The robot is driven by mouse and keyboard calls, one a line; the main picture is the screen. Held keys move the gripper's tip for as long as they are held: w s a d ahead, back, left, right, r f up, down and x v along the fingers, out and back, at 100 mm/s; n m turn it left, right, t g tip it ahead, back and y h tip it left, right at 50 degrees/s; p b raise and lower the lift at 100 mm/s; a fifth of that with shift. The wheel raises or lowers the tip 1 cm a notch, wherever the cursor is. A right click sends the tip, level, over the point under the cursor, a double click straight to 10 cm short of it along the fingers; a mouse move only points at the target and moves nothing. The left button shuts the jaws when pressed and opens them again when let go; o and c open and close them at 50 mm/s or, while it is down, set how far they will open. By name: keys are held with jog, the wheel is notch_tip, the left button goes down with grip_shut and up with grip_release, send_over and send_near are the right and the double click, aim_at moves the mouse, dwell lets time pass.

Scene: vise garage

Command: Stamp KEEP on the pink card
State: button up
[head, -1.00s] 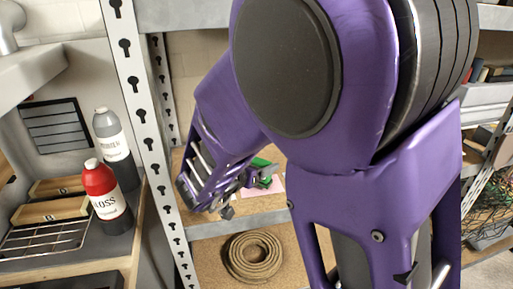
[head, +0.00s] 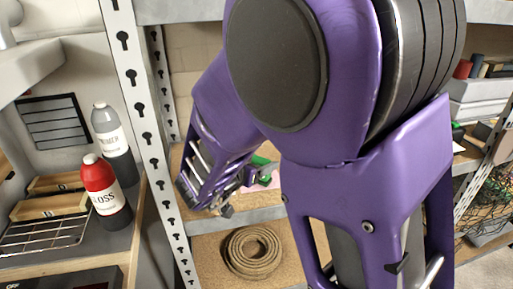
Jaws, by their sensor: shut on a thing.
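The pink card (head: 273,182) lies on the middle shelf, partly hidden behind my arm. My gripper (head: 250,176) reaches low over that shelf, just left of the card in the picture. A small green thing (head: 262,161) shows at the fingers and looks to be what they are shut on; my arm covers part of it. Its lower end and any lettering do not show. I cannot tell whether it touches the card.
A metal shelf upright (head: 147,137) stands left of my arm. A coiled rope (head: 252,252) lies on the shelf below. On the left bench stand a red bottle (head: 104,190), a grey bottle (head: 112,140) and a wire rack (head: 42,232). Wire baskets (head: 485,205) stand at right.

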dwell(0.4)
notch_tip(320, 180, up, 7)
jog(key=p, duration=0.8)
dwell(0.7)
